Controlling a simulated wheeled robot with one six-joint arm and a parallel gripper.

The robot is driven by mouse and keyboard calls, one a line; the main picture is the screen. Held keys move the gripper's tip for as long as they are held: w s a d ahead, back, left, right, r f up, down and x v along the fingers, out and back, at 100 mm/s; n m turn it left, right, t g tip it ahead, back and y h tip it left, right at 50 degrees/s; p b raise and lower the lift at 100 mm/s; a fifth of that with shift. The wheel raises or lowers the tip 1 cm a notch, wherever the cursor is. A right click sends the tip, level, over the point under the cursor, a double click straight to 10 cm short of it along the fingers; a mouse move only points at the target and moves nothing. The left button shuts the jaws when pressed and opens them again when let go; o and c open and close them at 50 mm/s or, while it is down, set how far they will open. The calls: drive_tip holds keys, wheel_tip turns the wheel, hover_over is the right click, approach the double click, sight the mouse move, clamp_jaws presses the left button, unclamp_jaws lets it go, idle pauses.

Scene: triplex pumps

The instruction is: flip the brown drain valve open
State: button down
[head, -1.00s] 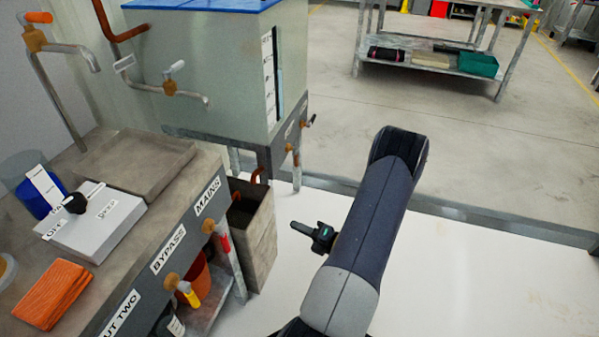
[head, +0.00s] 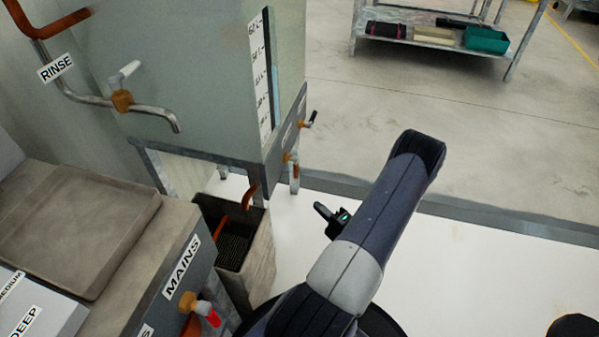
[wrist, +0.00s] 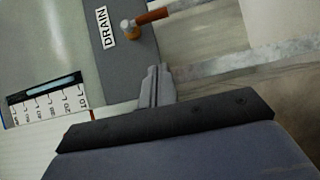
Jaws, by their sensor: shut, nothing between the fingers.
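The drain valve (wrist: 131,28) shows at the top of the wrist view, beside a white DRAIN label (wrist: 104,28) on a grey panel. It has a brass-coloured body and a brown handle (wrist: 153,16) pointing to the right. My gripper (wrist: 162,68) is shut and empty, below and slightly right of the valve in the wrist view, apart from it. In the head view my gripper (head: 322,210) is right of the tank's lower frame, over the white floor. In the head view I cannot tell for certain which small tank fitting is the drain valve.
The grey tank (head: 190,75) has a level gauge (head: 261,80) and a lower frame with small valves, one black-handled (head: 309,120). An open bin (head: 257,265) stands below. The counter (head: 120,280), with a red-tipped mains valve (head: 205,310), is at left.

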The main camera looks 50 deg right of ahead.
idle(0.3)
drive_tip(key=b, duration=0.2)
approach(296, 171)
drive_tip(key=w+a+f, duration=0.1)
drive_tip(key=w+a, duration=0.3)
drive_tip(key=w, duration=0.1)
drive_tip(key=d, duration=0.1)
drive_tip(key=w+d, duration=0.1)
drive_tip(key=d+b, duration=0.1)
drive_tip(key=shift+w+d, duration=0.35)
drive_tip(key=shift+w, duration=0.05)
